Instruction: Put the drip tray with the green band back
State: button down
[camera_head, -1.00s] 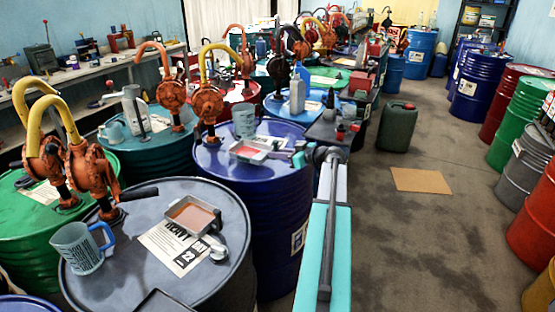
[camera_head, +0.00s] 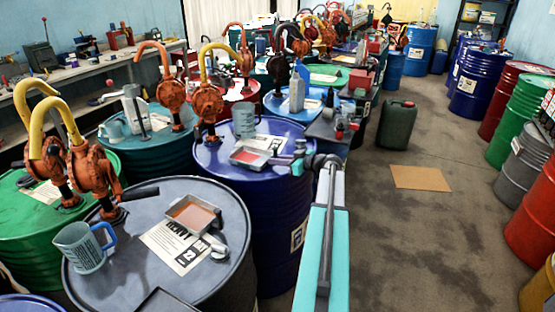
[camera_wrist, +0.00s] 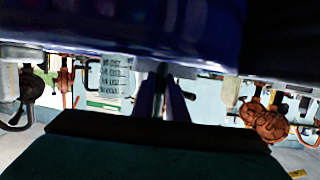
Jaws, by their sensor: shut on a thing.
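A shallow grey drip tray (camera_head: 249,155) with a reddish inside is at the top of the blue drum (camera_head: 222,165). I cannot make out a green band on it. My gripper (camera_head: 288,161) comes in from the right and is shut on this tray's right end. I cannot tell whether the tray touches the lid. In the wrist view, the narrow grey fingers (camera_wrist: 163,92) show close together below a large dark blue surface; the tray is not clear there. A second grey tray (camera_head: 193,214) with a reddish-brown inside lies on the grey drum.
A grey measuring jug (camera_head: 244,121) stands just behind the held tray, with pumps to its left. A blue-handled jug (camera_head: 82,247) and a paper label (camera_head: 174,246) are on the grey drum (camera_head: 150,200). A green canister (camera_head: 397,125) stands on the open floor at right.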

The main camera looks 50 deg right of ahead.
jog(key=c, duration=1.8)
grip_release()
jog(key=shift+o, duration=0.2)
jog(key=shift+s, duration=0.15)
jog(key=b+v, duration=0.3)
jog(key=v, duration=0.8)
jog(key=shift+s+r, duration=0.15)
jog(key=shift+s, duration=0.2)
jog(key=shift+d, duration=0.1)
jog(key=shift+s, duration=0.1)
